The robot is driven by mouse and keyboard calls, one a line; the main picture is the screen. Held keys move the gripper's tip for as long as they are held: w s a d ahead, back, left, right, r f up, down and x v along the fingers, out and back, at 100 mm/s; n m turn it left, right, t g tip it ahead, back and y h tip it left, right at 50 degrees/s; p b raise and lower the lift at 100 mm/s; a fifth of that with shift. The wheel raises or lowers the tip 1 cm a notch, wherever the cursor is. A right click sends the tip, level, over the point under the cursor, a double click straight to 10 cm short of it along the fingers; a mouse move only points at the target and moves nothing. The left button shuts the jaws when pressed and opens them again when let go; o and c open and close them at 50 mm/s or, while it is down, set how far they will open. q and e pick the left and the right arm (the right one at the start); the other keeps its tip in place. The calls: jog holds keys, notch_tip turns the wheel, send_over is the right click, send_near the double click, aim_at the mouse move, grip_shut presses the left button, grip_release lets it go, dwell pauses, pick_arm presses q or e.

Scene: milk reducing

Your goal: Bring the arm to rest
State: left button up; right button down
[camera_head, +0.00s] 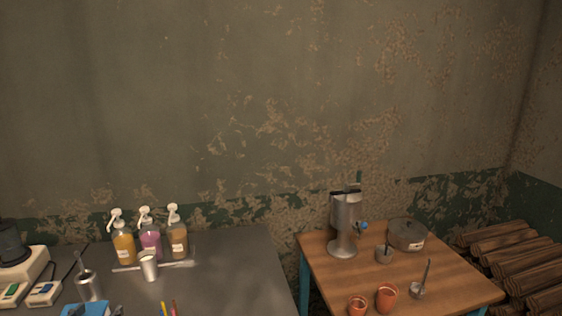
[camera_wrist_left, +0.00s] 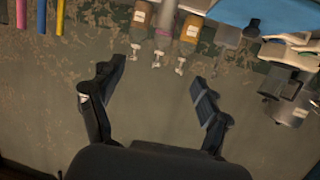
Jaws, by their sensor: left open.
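My left gripper (camera_wrist_left: 158,75) shows in the left wrist view with its two dark fingers spread apart. Nothing is between the fingers; behind them is the worn green-grey wall (camera_wrist_left: 150,120). In this view the scene appears upside down, and the pump bottles (camera_wrist_left: 164,25) hang at the top beyond the fingertips. I cannot clearly make out the left gripper in the head view. My right gripper is in neither view.
A wooden table (camera_head: 445,275) carries a metal machine (camera_head: 343,225), a lidded pot (camera_head: 407,236) and clay cups (camera_head: 386,298). Logs (camera_head: 515,255) lie at right.

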pick_arm(q)
jog(key=s+d+f+g, duration=0.5)
jog(key=s+d+f, duration=0.5)
jog(key=s+f, duration=0.15)
jog(key=s+d+f+m+g+h, duration=0.1)
jog(key=s+d+f+g, duration=0.15)
jog(key=s+d, duration=0.4)
jog(key=s+d+f+m+g, duration=0.1)
jog(key=s+d+g, duration=0.25)
jog(key=s, duration=0.65)
notch_tip(320, 180, down, 32)
jog(key=s+g+b, duration=0.1)
jog(key=s+b, duration=0.1)
jog(key=b, duration=0.4)
jog(key=s+a+f+m+g+b, duration=0.1)
jog(key=s+f+b, duration=0.3)
jog(key=s+f, duration=1.2)
notch_tip(320, 180, down, 4)
jog(key=shift+s+a+r+g, duration=0.1)
jog(key=shift+s+a+g, duration=0.25)
jog(key=shift+a, duration=0.25)
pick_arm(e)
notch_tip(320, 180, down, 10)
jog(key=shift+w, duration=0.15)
